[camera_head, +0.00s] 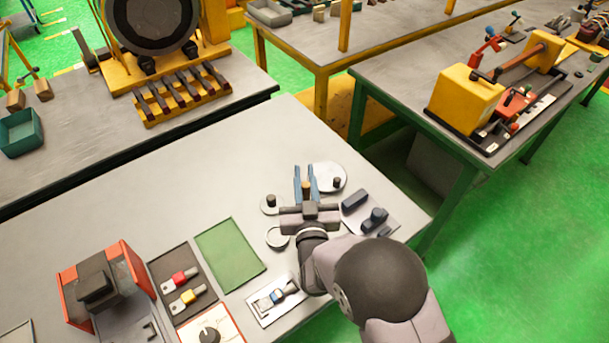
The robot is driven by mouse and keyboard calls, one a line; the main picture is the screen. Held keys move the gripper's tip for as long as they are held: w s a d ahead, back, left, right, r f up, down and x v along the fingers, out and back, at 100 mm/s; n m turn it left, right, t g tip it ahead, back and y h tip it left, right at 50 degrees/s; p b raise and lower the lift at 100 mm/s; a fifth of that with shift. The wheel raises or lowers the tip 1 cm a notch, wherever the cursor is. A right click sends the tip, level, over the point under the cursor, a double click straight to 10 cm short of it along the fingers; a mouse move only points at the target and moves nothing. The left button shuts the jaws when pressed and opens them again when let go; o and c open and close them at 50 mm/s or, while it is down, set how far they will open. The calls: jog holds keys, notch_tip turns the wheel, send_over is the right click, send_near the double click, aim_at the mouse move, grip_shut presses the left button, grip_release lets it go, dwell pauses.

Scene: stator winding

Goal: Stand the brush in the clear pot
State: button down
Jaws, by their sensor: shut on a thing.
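My gripper (305,172) is over the grey bench, with its two blue fingers pointing away from the camera. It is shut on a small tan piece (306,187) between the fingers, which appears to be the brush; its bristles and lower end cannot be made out. A round, pale-rimmed vessel (276,238), perhaps the clear pot, stands just left of my wrist and is partly hidden by it. The held piece is apart from it, farther up the picture.
A small round lidded item (269,204) and a larger pale disc (329,174) with dark knobs flank my fingers. A plate with dark blocks (372,217) lies to the right. A green mat (230,254) and a red-sided machine (103,281) are left. The bench's upper left is clear.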

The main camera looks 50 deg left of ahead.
jog(key=shift+f+b, duration=1.05)
jog(key=shift+f+b, duration=0.1)
jog(key=shift+b, duration=0.4)
dwell(0.7)
jog(key=c, duration=1.4)
grip_release()
jog(key=shift+o, duration=0.2)
jog(key=shift+r, duration=0.2)
notch_tip(320, 180, up, 7)
jog(key=p, duration=0.4)
jog(key=shift+f, duration=0.15)
